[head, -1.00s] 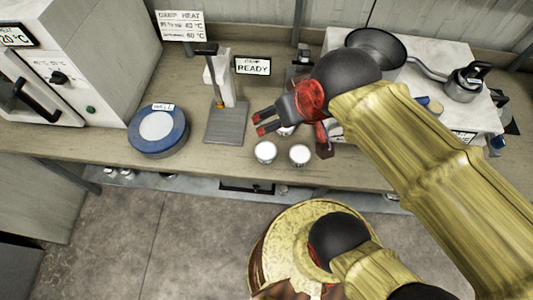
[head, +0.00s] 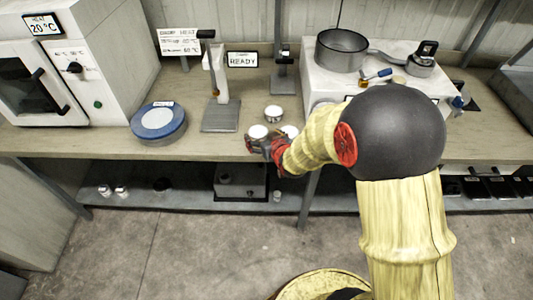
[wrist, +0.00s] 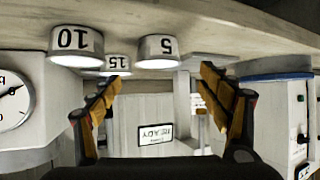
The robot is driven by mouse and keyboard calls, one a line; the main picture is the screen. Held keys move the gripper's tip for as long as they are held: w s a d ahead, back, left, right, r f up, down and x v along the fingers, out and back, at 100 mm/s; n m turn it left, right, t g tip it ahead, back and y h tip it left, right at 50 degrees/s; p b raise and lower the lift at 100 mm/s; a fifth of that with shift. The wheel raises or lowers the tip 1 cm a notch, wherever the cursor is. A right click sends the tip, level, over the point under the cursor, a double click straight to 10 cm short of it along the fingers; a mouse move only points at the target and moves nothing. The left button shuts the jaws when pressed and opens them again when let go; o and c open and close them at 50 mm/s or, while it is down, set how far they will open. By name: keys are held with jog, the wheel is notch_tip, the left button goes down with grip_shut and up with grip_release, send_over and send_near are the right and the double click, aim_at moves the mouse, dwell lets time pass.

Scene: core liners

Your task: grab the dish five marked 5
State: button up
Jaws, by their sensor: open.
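The dish marked 5 (wrist: 158,50) is a small white round dish with a dark number on its side. In the wrist view, which appears upside down, it stands on the bench between my finger lines, slightly left of centre. In the head view it appears to be the front left dish (head: 258,131), partly hidden by my gripper (head: 262,148). My gripper is open and empty, at the bench's front edge before the dish. Its two fingers (wrist: 162,78) are spread apart in the wrist view and do not touch the dish.
A dish marked 15 (wrist: 117,64) stands close behind, and a dish marked 10 (wrist: 76,42) stands to the other side. A grey-based stand (head: 221,115), a blue round device (head: 158,122) and a white oven are to the left. A pan (head: 341,50) is back right.

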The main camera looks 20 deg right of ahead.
aim_at(259, 133)
jog(key=shift+f, duration=0.45)
jog(key=shift+w+f, duration=0.2)
jog(key=b+x, duration=0.3)
jog(key=x, duration=0.4)
jog(key=shift+w+r, duration=0.1)
jog(key=shift+r, duration=0.05)
jog(key=shift+c, duration=1.1)
jog(key=c, duration=1.1)
jog(key=shift+c, duration=0.3)
